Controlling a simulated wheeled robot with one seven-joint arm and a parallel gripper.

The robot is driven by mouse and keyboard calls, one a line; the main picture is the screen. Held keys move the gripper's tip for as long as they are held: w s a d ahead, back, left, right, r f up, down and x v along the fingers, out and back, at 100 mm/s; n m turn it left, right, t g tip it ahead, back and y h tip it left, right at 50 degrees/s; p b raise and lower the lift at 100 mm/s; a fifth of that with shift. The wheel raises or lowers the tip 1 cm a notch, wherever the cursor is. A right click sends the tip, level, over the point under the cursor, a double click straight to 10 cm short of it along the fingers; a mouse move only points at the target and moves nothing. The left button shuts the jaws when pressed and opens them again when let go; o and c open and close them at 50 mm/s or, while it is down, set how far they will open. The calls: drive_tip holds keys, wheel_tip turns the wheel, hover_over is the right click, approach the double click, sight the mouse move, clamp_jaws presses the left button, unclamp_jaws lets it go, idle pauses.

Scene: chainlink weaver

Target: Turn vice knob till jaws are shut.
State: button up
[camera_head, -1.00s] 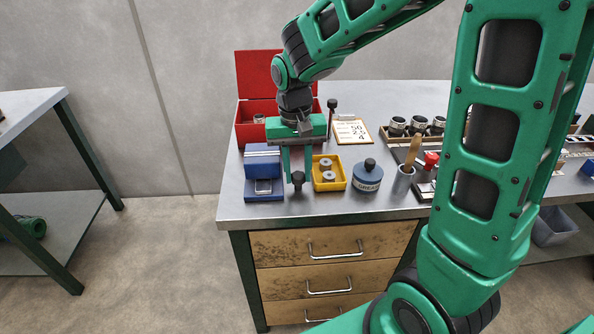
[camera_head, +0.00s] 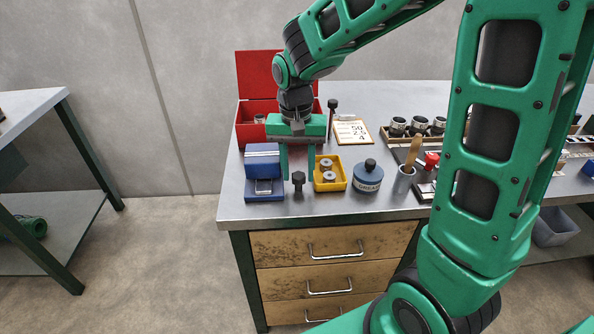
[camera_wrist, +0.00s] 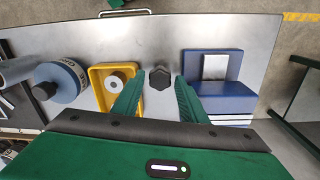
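The blue vice (camera_head: 262,160) stands at the bench's left front; it also shows in the wrist view (camera_wrist: 232,97), with a light grey plate on it. I cannot tell how wide its jaws stand apart. The dark lobed knob (camera_head: 298,179) is just right of the vice. My gripper (camera_head: 298,176) points down with its two green fingers apart and empty. In the wrist view the knob (camera_wrist: 160,78) shows between the fingertips (camera_wrist: 160,84), with a gap on each side. Whether the tips are level with the knob or above it is unclear.
A yellow tray (camera_head: 345,181) with metal rings sits close right of the knob. Beyond it are a blue grease tin (camera_head: 367,178) and a cup (camera_head: 403,182). An open red box (camera_head: 245,133) stands behind. The bench's front edge is close.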

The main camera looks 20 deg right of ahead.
sight(297, 174)
drive_tip(key=shift+s+a, duration=0.1)
drive_tip(key=shift+a, duration=0.05)
drive_tip(key=shift+w+r, duration=0.2)
drive_tip(key=shift+r, duration=3.75)
drive_tip(key=s+d+f, duration=0.1)
drive_tip(key=s+d, duration=0.7)
drive_tip(key=s, duration=0.4)
drive_tip(key=s+d+f, duration=0.1)
drive_tip(key=s+d, duration=0.8)
drive_tip(key=s, duration=0.2)
drive_tip(key=shift+s+d+f+m+y, duration=0.2)
drive_tip(key=shift+s+f+m+y, duration=0.1)
drive_tip(key=shift+s+f, duration=0.1)
drive_tip(key=shift+w+f, duration=0.25)
drive_tip(key=shift+w, duration=0.4)
